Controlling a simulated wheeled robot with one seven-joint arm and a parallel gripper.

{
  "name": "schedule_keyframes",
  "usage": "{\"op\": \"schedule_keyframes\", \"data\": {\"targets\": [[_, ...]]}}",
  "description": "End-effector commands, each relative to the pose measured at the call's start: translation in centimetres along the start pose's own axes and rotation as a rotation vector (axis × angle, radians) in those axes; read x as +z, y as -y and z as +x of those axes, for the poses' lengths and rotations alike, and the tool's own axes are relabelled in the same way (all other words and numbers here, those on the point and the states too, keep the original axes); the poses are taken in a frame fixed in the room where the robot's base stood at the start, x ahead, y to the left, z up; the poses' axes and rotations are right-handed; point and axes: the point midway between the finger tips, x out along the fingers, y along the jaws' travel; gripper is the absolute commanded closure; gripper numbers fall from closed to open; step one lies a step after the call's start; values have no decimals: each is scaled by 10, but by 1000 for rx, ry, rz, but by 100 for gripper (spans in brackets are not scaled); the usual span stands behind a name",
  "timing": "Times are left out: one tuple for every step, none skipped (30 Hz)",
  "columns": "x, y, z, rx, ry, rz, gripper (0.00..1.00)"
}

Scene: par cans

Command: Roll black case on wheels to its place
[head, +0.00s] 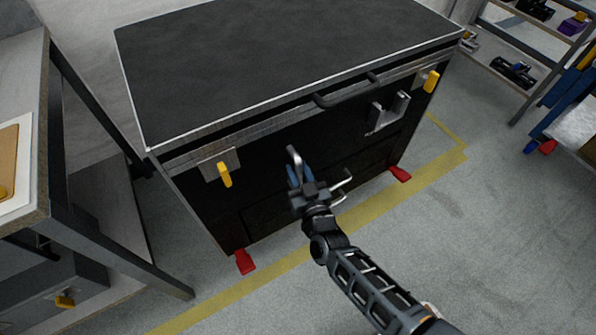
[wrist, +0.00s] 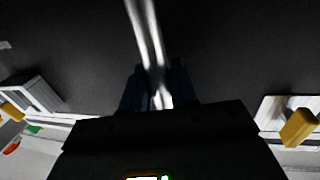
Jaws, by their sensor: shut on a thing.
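The large black case (head: 270,60) with metal-trimmed edges stands upright on the floor in the head view. Its front has two yellow latches (head: 225,174) (head: 431,81) and red pedals (head: 245,262) (head: 400,174) at its lower corners. My gripper (head: 298,175) is at the middle of this front, shut on a silver bar handle (head: 338,185). In the wrist view the bar (wrist: 146,40) runs between the dark blue fingers (wrist: 160,90). The fingers hide part of the bar. The wheels cannot be made out.
A yellow floor line (head: 330,225) runs along the case's front and turns a corner at the right. A workbench (head: 30,190) stands close on the left. Shelving (head: 510,80) is at the upper right. Open grey floor (head: 480,260) lies in front and right.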

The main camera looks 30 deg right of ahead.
Motion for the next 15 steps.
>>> {"op": "schedule_keyframes", "data": {"targets": [[0, 2, 0, -4, 0, 0, 100], [0, 2, 0, -4, 0, 0, 100], [0, 2, 0, -4, 0, 0, 100], [0, 2, 0, -5, 0, 0, 100], [0, 2, 0, -5, -1, 0, 100], [0, 2, 0, -5, -1, 0, 100], [0, 2, 0, -5, 0, 0, 69], [0, 2, 0, -5, -1, 0, 66], [0, 2, 0, -4, -1, 0, 62], [0, 2, 0, -4, -1, 0, 60], [0, 2, 0, -4, -1, 0, 57], [0, 2, 0, -4, -1, 0, 54], [0, 2, 0, -3, 0, 0, 54], [0, 2, 0, -3, 0, 0, 54], [0, 2, 0, -3, 0, 0, 54]]}}
